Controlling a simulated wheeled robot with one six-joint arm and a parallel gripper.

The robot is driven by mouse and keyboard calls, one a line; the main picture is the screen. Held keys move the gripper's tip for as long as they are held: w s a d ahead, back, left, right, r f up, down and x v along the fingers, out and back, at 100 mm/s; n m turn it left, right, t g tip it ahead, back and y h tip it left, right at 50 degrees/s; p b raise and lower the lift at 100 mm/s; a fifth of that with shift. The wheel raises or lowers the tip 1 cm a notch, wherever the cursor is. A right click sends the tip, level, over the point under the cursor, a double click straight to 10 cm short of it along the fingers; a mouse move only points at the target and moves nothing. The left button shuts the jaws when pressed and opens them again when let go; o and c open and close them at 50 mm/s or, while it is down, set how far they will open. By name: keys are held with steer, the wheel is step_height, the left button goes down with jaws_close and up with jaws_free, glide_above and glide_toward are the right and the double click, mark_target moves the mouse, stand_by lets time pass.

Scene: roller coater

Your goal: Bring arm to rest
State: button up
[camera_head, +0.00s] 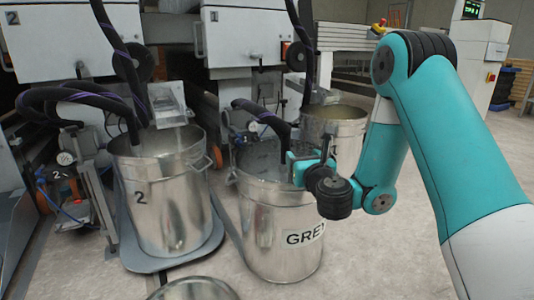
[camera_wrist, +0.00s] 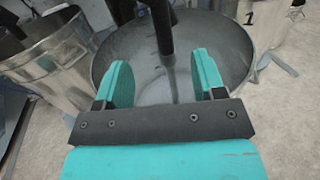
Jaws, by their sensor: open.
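My teal arm (camera_head: 450,130) reaches in from the right in the head view, bent at the elbow. My gripper (camera_wrist: 162,82) is open in the wrist view, its two teal fingers apart with nothing held between them. It is over a metal bucket (camera_wrist: 235,45) holding grey liquid, with a dark hose running down into it beyond the fingers. In the head view this looks like the bucket labelled "GREY" (camera_head: 285,240), with my wrist in front of its right rim. The fingertips are partly hidden there.
A bucket marked 2 (camera_head: 160,200) stands on a grey base plate (camera_head: 175,258) at left. Another bucket (camera_head: 337,122) stands behind my wrist. A round metal lid or rim (camera_head: 195,290) shows at the bottom edge. Hoses (camera_head: 85,92) hang from white machines (camera_head: 245,35). Floor at lower right (camera_head: 380,260) is clear.

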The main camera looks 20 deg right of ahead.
steer(key=s+a+r+n+g+y+p, duration=0.15)
steer(key=a+r+n+y+p, duration=0.25)
steer(key=a+r+n+y, duration=0.4)
steer(key=s+a+r+n+g+y+p, duration=0.1)
steer(key=s+a+r+n+y+p, duration=0.1)
steer(key=a+r+n+y+p, duration=0.55)
steer(key=s+a+r+n+g+h+p, duration=0.1)
steer(key=s+a+r+n+g+p, duration=0.1)
steer(key=s+a+n+g, duration=0.55)
steer(key=s+a+r+n+g+h+p, duration=0.1)
steer(key=s+a+r+n+g+p, duration=0.2)
steer(key=s+n, duration=0.85)
steer(key=s+d+r+n+g+h+p, duration=0.4)
steer(key=s+d+n+h+p, duration=0.15)
steer(key=s+n, duration=0.45)
step_height(320, 180, up, 37)
steer(key=w+d+p, duration=0.1)
steer(key=p, duration=3.6)
steer(key=shift+n+g, duration=0.3)
steer(key=shift+n, duration=0.15)
